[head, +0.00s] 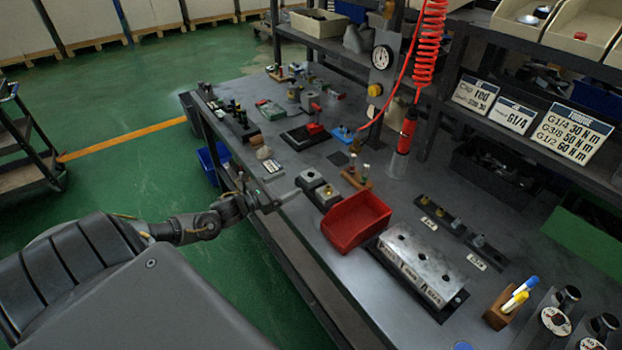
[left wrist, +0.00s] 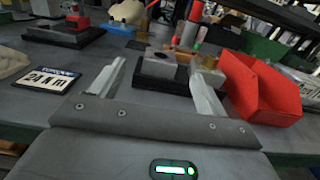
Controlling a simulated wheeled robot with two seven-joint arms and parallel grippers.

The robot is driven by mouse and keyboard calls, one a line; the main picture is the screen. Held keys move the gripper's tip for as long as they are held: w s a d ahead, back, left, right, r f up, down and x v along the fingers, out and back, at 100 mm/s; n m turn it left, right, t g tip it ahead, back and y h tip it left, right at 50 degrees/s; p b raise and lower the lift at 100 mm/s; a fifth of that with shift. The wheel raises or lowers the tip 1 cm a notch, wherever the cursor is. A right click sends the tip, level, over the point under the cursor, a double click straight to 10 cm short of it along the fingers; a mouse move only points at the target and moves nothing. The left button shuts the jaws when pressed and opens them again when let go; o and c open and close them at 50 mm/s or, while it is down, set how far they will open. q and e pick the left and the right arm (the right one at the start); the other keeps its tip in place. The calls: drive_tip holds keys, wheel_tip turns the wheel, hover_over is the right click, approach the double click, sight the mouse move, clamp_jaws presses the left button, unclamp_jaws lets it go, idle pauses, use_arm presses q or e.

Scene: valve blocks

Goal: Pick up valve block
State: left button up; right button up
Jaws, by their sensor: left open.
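Two small grey valve blocks stand side by side on a dark base near the bench's front edge in the head view: one (head: 311,178) with a dark round hole, the other (head: 328,194) with a brass fitting on top. My left gripper (head: 287,199) is open and empty, just left of the blocks. In the left wrist view, its two fingers (left wrist: 158,78) point toward the holed block (left wrist: 159,66), which shows between them, apart from both. The brass fitting (left wrist: 209,62) shows beyond the right fingertip, which partly hides that side. My right gripper is not in view.
A red bin (head: 350,224) stands right of the blocks, also in the left wrist view (left wrist: 262,92). A wooden holder (head: 356,178) with fittings is behind them. A label plate (left wrist: 50,80) lies at left. A metal block with holes (head: 424,264) is further right.

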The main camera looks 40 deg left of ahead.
sight(304, 179)
use_arm(q)
drive_tip(key=x, duration=0.3)
drive_tip(key=shift+a+f, duration=0.1)
drive_tip(key=shift+f, duration=0.05)
drive_tip(key=shift+w+f, duration=0.1)
drive_tip(key=shift+w, duration=0.1)
drive_tip(key=x, duration=0.1)
drive_tip(key=p+x, duration=0.1)
drive_tip(key=x, duration=0.1)
drive_tip(key=p+x, duration=0.1)
drive_tip(key=x, duration=0.1)
drive_tip(key=shift+d+f, duration=0.15)
drive_tip(key=shift+d, duration=0.2)
drive_tip(key=shift+s, duration=0.1)
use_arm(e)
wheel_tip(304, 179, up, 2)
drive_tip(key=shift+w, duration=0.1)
use_arm(q)
drive_tip(key=shift+c, duration=0.2)
drive_tip(key=c, duration=1.2)
